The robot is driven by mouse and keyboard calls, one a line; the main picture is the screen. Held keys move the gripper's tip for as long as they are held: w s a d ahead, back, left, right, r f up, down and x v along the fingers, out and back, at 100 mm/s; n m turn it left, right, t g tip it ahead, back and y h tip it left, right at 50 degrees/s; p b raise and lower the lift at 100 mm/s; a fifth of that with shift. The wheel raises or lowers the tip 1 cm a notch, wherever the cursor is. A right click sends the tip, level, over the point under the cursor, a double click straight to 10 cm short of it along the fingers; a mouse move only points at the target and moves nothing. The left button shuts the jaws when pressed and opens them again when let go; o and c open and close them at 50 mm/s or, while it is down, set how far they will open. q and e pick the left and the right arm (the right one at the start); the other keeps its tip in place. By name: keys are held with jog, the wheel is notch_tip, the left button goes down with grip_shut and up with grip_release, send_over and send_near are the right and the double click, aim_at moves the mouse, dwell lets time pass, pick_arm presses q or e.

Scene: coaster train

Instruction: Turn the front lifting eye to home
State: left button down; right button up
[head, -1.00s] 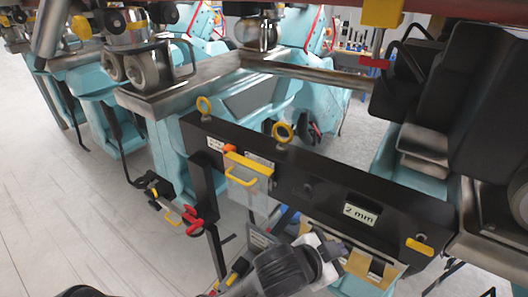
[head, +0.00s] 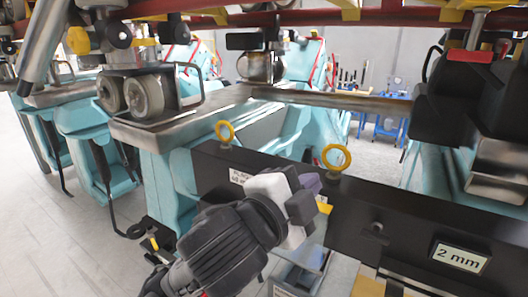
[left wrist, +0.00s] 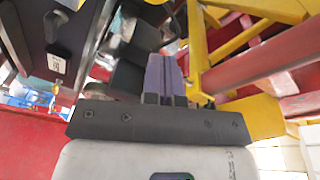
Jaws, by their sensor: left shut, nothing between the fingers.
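Two yellow ring-shaped lifting eyes stand on top of a long black beam (head: 405,222). One lifting eye (head: 225,131) is at the beam's left part, and the other lifting eye (head: 336,158) is nearer its middle. Both rings show their openings to the head view. Which one is the front eye I cannot tell. My left gripper (head: 312,182) is shut and empty. Its purple fingertips are just left of and below the middle eye, apparently apart from it. In the left wrist view the closed purple fingers (left wrist: 165,76) point ahead with nothing between them. My right gripper is not in view.
A "2 mm" label (head: 459,256) is on the beam's right part. A steel wheel assembly (head: 140,92) stands at the upper left. Black seats (head: 470,105) are at the right, and a red rail (head: 300,14) runs overhead. Grey floor is open at the left.

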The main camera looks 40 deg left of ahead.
pick_arm(q)
jog(key=a+m, duration=0.1)
jog(key=m+p, duration=0.1)
jog(key=m, duration=0.3)
send_near(323, 155)
jog(key=w+d+r, duration=0.2)
jog(key=w+d, duration=0.2)
jog(key=d, duration=0.1)
jog(key=shift+w+a+f+g+p, duration=0.25)
jog(key=shift+w+a+g+p, duration=0.1)
jog(key=shift+w+a, duration=1.1)
jog(key=shift+w, duration=0.3)
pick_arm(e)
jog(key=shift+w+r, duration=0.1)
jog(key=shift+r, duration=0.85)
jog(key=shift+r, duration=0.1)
pick_arm(q)
jog(key=shift+a+m+h+p, duration=0.15)
jog(key=shift+m+h+p, duration=0.25)
jog(key=shift+h+p, duration=0.25)
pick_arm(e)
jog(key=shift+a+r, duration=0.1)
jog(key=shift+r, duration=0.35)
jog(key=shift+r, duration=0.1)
